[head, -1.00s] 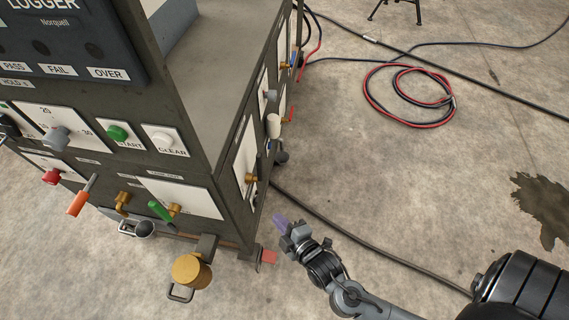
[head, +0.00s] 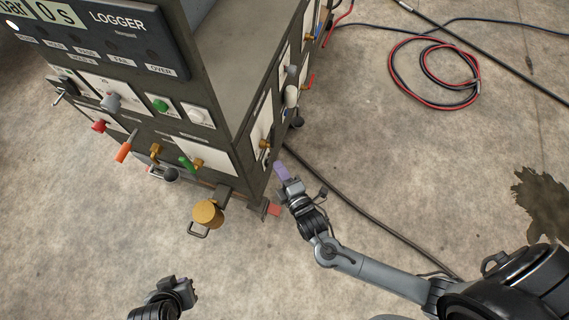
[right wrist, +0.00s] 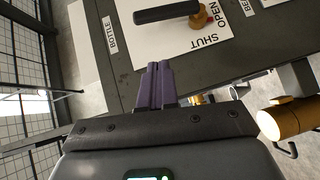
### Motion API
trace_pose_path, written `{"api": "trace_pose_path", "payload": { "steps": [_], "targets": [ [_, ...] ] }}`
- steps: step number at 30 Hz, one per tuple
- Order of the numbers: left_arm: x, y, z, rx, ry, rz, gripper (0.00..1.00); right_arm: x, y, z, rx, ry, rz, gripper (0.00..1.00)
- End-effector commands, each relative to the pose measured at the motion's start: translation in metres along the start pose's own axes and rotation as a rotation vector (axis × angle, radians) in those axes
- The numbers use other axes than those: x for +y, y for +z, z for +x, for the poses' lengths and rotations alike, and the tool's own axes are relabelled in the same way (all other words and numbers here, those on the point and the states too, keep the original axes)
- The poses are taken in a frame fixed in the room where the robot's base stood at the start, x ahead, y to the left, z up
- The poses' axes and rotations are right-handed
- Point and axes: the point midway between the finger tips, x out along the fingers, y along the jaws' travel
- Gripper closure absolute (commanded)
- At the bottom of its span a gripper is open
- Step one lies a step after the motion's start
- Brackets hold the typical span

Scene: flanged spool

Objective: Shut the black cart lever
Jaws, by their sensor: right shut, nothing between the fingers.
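The black lever (right wrist: 167,12) shows in the right wrist view on a brass pivot, on a white plate marked SHUT and OPEN. It points left from the pivot, away from both words; I cannot tell which setting it marks. In the head view its plate (head: 259,132) is on the cart's right side, and the lever is hard to make out. My right gripper (head: 281,169), with purple fingers (right wrist: 155,85), is shut and empty, beside and below that plate, apart from the lever. My left gripper (head: 185,287) is low in the head view, away from the cart; its fingers are unclear.
The cart's front carries an orange-handled lever (head: 126,146), a green-handled one (head: 187,163) and several knobs. A yellow cylinder (head: 207,214) and a red pedal (head: 274,210) stick out low at the corner. A dark cable (head: 345,202) crosses the floor. Floor right of the cart is mostly free.

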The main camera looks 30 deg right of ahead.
Motion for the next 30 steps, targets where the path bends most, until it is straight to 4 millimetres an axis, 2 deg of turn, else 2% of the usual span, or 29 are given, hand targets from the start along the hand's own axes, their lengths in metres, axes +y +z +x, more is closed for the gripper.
{"api": "trace_pose_path", "payload": {
  "steps": [3,10,12,18,30],
  "targets": [
    [0.000,0.003,0.010,0.000,0.000,0.000,1.00,-0.002,0.001,0.025,-0.002,0.004,-0.001,1.00],
    [0.001,0.007,0.022,0.000,0.000,0.000,1.00,-0.001,0.001,0.066,-0.001,0.004,0.000,1.00],
    [0.001,0.008,0.026,0.000,0.000,0.000,1.00,-0.002,0.011,0.071,-0.002,0.001,-0.002,1.00],
    [0.001,0.010,0.031,0.001,0.000,0.000,1.00,-0.001,0.024,0.084,-0.001,0.001,0.000,1.00],
    [0.001,0.010,0.031,0.002,0.000,0.001,1.00,0.001,0.029,0.089,0.000,0.000,0.000,1.00]
  ]
}}
